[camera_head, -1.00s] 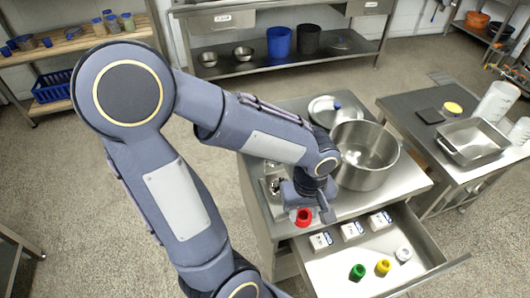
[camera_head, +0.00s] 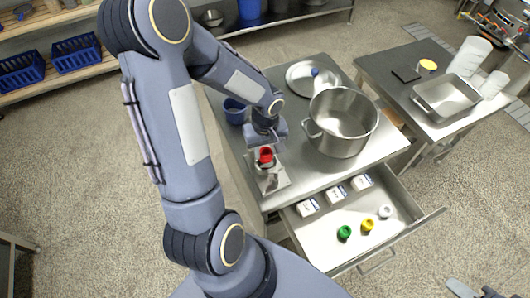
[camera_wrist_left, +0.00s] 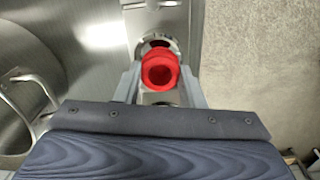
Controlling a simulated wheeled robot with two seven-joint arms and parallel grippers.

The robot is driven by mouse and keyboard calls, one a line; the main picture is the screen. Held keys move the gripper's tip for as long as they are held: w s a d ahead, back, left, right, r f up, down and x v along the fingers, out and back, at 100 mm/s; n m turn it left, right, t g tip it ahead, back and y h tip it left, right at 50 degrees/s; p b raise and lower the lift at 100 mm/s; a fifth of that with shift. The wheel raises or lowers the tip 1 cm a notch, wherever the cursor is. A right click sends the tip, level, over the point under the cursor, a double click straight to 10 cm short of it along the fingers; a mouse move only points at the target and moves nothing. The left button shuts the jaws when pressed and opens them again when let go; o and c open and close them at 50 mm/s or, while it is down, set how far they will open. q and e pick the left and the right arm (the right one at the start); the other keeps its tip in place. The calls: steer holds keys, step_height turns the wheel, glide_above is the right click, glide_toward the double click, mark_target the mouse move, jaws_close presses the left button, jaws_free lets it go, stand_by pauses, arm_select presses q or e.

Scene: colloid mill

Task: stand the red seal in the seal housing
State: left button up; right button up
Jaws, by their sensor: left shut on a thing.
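The red seal (camera_head: 266,154) is held in my left gripper (camera_head: 267,149), over the metal seal housing (camera_head: 274,181) at the front left of the steel table. In the left wrist view the red ring-shaped seal (camera_wrist_left: 160,71) sits between the two fingers of my left gripper (camera_wrist_left: 160,80). The housing (camera_wrist_left: 155,42) shows behind it, with a round dark opening partly covered by the seal. I cannot tell whether the seal touches the housing. A grey part at the bottom right edge may be my right gripper (camera_head: 474,290), mostly cut off.
A large steel pot (camera_head: 341,122) stands close right of the housing. A blue container (camera_head: 235,111) and a round lid (camera_head: 312,77) are behind. The open drawer (camera_head: 330,247) in front holds white boxes and green (camera_head: 344,232), yellow (camera_head: 367,225) and white (camera_head: 385,211) parts.

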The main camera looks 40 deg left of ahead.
mark_target(265, 150)
arm_select(q)
steer(key=shift+w+a+f, duration=0.25)
steer(key=shift+a+f, duration=0.05)
steer(key=shift+f, duration=0.3)
steer(key=shift+w+f, duration=0.1)
steer(key=shift+f, duration=1.45)
steer(key=shift+f+b, duration=0.2)
steer(key=shift+b, duration=0.25)
steer(key=o, duration=1)
steer(key=shift+r, duration=0.1)
